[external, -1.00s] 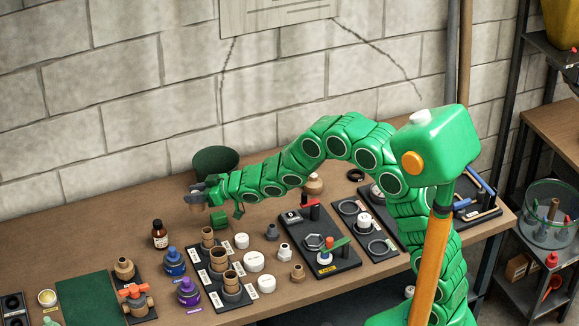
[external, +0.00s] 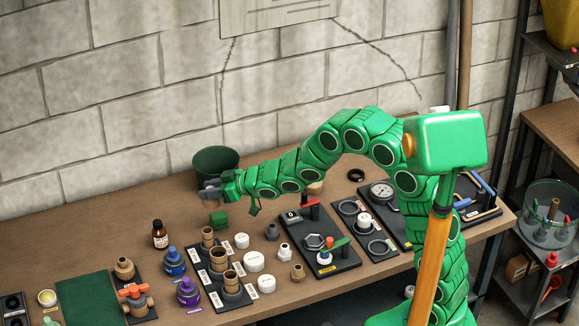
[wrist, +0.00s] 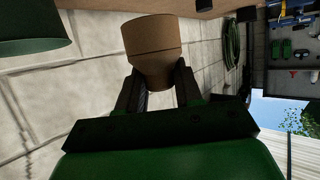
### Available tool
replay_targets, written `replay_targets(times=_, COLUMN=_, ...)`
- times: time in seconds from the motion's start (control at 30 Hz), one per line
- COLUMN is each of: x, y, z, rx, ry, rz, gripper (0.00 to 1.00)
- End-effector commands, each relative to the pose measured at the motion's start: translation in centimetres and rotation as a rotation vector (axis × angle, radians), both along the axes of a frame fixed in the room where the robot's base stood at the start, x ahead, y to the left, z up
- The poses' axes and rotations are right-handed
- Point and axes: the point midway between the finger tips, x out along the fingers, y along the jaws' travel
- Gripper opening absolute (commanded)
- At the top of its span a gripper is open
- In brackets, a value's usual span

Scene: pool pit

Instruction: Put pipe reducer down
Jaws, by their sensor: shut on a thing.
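The pipe reducer (wrist: 152,42) is a tan-brown fitting, wide at one end and tapering to a narrower end. In the wrist view it sits between the two dark fingers of my gripper (wrist: 157,88), which is shut on its narrow end. In the external view my gripper (external: 207,191) is above the back of the workbench (external: 100,237), in front of the dark green bin. The held reducer is small and partly hidden there by the fingers. It looks clear of the bench top.
The dark green bin (external: 214,165) stands behind my gripper. A brown bottle (external: 160,234), a black tray of brown fittings (external: 220,280) and white caps (external: 254,262) are in front. Bare bench lies left of the bottle.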

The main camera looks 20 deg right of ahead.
Motion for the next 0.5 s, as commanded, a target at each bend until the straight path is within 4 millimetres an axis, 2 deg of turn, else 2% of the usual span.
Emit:
replay_targets(times=0.3, x=5.6, y=-6.5, z=1.5, rx=-0.002, ry=-0.001, rz=-0.036, gripper=0.0)
replay_targets(times=0.5, x=8.4, y=-10.9, z=2.3, rx=-0.001, ry=-0.001, rz=-0.049, gripper=0.0)
